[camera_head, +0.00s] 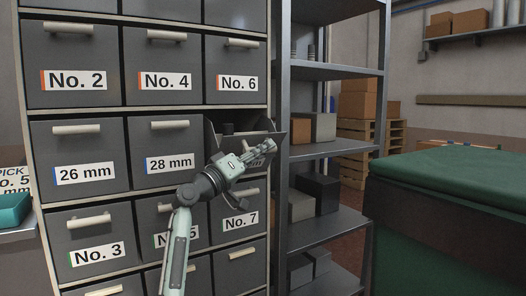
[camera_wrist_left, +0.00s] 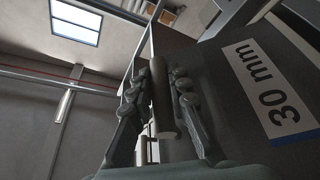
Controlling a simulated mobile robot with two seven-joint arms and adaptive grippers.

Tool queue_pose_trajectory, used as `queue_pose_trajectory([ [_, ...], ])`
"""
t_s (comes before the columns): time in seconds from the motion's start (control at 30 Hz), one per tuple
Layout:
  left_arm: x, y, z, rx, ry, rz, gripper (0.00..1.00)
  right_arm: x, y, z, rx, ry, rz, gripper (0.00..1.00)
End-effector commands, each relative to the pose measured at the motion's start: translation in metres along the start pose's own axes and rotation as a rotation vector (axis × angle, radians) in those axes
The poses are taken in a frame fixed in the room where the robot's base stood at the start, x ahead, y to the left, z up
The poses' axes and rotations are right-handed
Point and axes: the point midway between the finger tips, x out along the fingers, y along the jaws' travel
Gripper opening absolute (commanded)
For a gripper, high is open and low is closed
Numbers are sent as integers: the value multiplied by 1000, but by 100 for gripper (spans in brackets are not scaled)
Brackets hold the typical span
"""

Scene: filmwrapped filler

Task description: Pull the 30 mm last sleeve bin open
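The 30 mm bin (camera_head: 240,141) is in the middle row at the right, beside the 28 mm bin (camera_head: 165,150). It stands out from the cabinet (camera_head: 122,120), and dark contents show in its open top. In the left wrist view its label (camera_wrist_left: 268,88) reads "30 mm". My left gripper (camera_head: 268,147) is at the bin's front and hides its label in the head view. The left wrist view shows the gripper's fingers (camera_wrist_left: 163,100) on both sides of the bar handle (camera_wrist_left: 161,98), closed on it. My right gripper is not in view.
Shut bins with bar handles surround it, including No. 6 (camera_head: 238,82) above and No. 7 (camera_head: 241,217) below. A metal shelf rack (camera_head: 325,150) with boxes stands close on the right. A green-topped dark container (camera_head: 450,190) is at the far right.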

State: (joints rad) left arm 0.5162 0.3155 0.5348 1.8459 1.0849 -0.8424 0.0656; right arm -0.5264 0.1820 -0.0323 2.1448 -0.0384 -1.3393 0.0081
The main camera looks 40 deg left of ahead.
Motion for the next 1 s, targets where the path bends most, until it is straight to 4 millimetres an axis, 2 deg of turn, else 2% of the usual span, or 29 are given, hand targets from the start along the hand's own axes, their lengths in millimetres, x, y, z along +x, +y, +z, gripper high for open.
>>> queue_pose_trajectory([
  [0.03, 0, 0, 0, 0, 0, 0, 7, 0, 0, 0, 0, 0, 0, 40],
  [0.1, 0, 0, 0, 0, 0, -1, 0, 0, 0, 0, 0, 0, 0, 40],
  [0.43, 0, 0, -1, 1, 0, -1, 0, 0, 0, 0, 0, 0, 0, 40],
  [0.7, 9, 0, -22, 4, 0, -2, 0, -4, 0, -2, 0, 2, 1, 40],
  [0.97, 9, 0, -24, 1, 3, 0, 0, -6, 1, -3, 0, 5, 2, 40],
  [1.0, 9, 0, -24, 1, 3, 0, 18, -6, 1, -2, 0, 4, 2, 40],
])
